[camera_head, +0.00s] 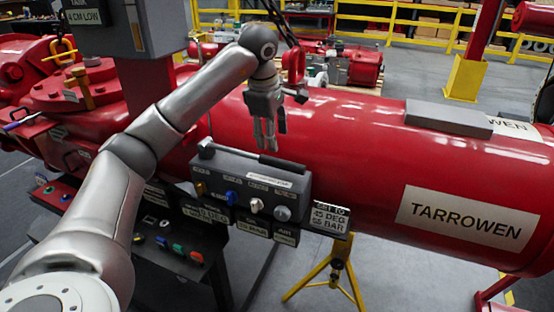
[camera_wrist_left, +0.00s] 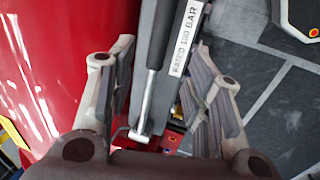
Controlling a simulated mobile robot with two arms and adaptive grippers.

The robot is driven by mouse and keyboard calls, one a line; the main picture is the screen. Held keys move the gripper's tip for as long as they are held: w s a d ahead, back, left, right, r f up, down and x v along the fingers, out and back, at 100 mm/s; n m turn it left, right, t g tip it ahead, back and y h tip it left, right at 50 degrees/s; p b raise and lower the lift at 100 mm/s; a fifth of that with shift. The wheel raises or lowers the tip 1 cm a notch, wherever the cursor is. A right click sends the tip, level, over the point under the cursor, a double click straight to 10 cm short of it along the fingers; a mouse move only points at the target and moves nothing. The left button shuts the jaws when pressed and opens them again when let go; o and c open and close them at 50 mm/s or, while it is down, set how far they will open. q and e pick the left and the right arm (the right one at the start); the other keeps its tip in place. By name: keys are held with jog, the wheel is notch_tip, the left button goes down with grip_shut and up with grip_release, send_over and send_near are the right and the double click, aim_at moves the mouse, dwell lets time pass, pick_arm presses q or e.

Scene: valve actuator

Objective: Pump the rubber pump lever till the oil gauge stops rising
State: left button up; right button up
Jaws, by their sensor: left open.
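The pump lever lies across the top of a grey control box (camera_head: 235,178). Its black rubber grip (camera_head: 282,163) is at the right end, and a thin metal rod runs left to a pivot. My left gripper (camera_head: 266,143) points down just above the lever, with its fingers apart. In the left wrist view the lever's black grip (camera_wrist_left: 160,32) and metal rod (camera_wrist_left: 147,100) show between the open fingers of the gripper (camera_wrist_left: 163,48), with no contact visible. I cannot make out the oil gauge. My right gripper is not in view.
A large red cylinder marked TARROWEN (camera_head: 460,218) lies behind and right of the box. A grey cabinet (camera_head: 130,25) stands behind my left arm.

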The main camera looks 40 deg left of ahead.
aim_at(276, 160)
pick_arm(q)
jog(key=p+x, duration=0.1)
jog(key=x, duration=0.7)
jog(key=shift+f+p, duration=0.35)
jog(key=shift+w+f, duration=0.2)
jog(key=shift+f, duration=0.45)
grip_shut()
